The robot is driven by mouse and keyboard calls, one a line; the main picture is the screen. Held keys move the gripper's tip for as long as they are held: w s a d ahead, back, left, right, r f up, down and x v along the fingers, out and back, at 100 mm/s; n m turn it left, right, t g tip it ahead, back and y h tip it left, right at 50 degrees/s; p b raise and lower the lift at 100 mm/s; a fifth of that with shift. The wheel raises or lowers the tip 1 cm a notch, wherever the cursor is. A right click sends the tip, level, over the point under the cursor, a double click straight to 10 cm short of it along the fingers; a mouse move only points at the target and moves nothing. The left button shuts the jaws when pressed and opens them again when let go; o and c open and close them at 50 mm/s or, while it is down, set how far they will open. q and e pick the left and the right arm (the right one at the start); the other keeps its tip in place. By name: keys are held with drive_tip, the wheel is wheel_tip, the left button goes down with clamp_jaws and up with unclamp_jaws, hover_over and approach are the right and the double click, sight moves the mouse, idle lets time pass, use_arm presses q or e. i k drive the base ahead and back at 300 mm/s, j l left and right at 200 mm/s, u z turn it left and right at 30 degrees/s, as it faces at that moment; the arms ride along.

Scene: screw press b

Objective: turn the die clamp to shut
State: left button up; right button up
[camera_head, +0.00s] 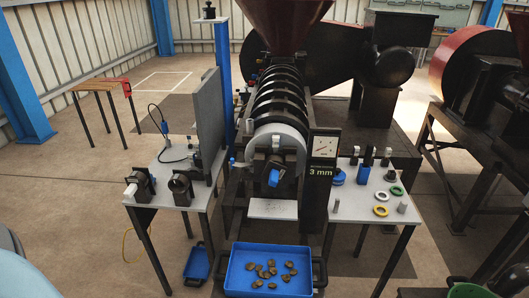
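The screw press (278,100) stands in the middle of the head view, with a red hopper above its ribbed barrel. A pale grey curved collar (290,134) sits around the press's front end. A short blue part (274,178), which looks like a handle on a dark lever, hangs just below the collar. I take it to be the die clamp's handle, but it is small and I cannot tell whether the clamp is open or shut. Neither of my grippers shows in this view.
A blue tray (235,284) with several brown lumps stands below the press. The left table (160,197) carries dark devices and a grey panel. The right table (349,209) holds rings and small parts.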

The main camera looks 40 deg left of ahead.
sight(233, 164)
drive_tip(key=j+z, duration=0.25)
drive_tip(key=j, duration=0.15)
drive_tip(key=k+j+z, duration=0.2)
drive_tip(key=j, duration=0.2)
drive_tip(key=k+j, duration=0.1)
drive_tip(key=j, duration=0.4)
drive_tip(key=k+j, duration=0.1)
drive_tip(key=j, duration=0.4)
drive_tip(key=k+j, duration=0.1)
drive_tip(key=j, duration=0.95)
drive_tip(key=k+j, duration=0.15)
drive_tip(key=j, duration=0.35)
drive_tip(key=k+j, duration=0.1)
drive_tip(key=j, duration=0.4)
drive_tip(key=i+l+z, duration=0.5)
drive_tip(key=i, duration=0.15)
